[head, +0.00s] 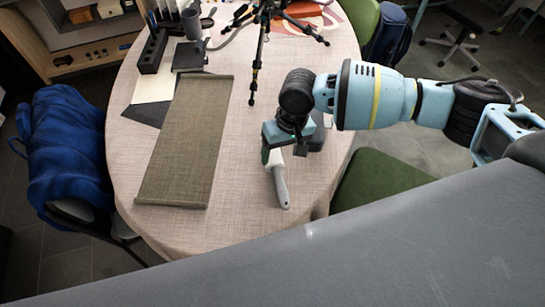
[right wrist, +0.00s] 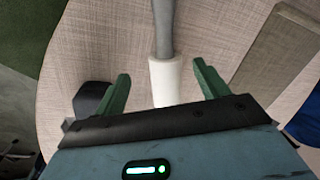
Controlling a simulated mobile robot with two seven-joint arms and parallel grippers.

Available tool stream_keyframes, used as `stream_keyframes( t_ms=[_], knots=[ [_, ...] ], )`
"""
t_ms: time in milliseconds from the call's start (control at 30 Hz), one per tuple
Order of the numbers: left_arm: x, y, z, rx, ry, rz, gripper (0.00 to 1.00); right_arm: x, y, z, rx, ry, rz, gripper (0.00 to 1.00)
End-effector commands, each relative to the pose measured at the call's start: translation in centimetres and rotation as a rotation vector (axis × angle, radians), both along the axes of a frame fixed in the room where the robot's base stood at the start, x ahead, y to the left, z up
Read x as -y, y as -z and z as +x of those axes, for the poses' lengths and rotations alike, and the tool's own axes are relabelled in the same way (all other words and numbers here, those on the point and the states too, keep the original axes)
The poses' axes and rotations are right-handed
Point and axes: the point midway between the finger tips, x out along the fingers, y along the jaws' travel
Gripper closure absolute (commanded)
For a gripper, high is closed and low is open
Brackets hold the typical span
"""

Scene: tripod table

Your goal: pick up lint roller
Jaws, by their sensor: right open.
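The lint roller (head: 279,180) lies on the round table's cloth, with its grey handle toward the near edge and its white roller end under my right gripper (head: 273,150). In the right wrist view the white roller (right wrist: 165,80) sits between the two green fingers of the right gripper (right wrist: 161,88), with a gap on each side. The gripper is open and points down at it. Part of the roller end is hidden by the gripper body. My left gripper is not in view.
A woven runner (head: 190,140) lies on the table (head: 235,215) left of the roller. A black tripod (head: 258,60) stands behind. A dark object (right wrist: 92,98) is beside one finger. A green chair (head: 385,185) and a blue-draped chair (head: 65,150) flank the table.

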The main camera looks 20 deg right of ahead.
Motion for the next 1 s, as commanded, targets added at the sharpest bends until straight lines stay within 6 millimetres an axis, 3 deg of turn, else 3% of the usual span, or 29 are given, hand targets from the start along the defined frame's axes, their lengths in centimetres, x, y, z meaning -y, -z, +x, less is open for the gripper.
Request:
stream_keyframes(
  t_ms=[400, 733, 1000],
  knots=[
    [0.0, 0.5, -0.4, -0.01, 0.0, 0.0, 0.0, -1.4, 4.4, -0.6, -0.001, 0.002, 0.0, 0.27],
    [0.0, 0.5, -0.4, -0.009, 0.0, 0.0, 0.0, -1.4, 4.9, -0.6, 0.001, 0.001, 0.0, 0.27],
    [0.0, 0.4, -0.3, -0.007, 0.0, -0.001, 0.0, -1.4, 4.9, -0.6, 0.001, 0.001, 0.0, 0.62]
  ],
)
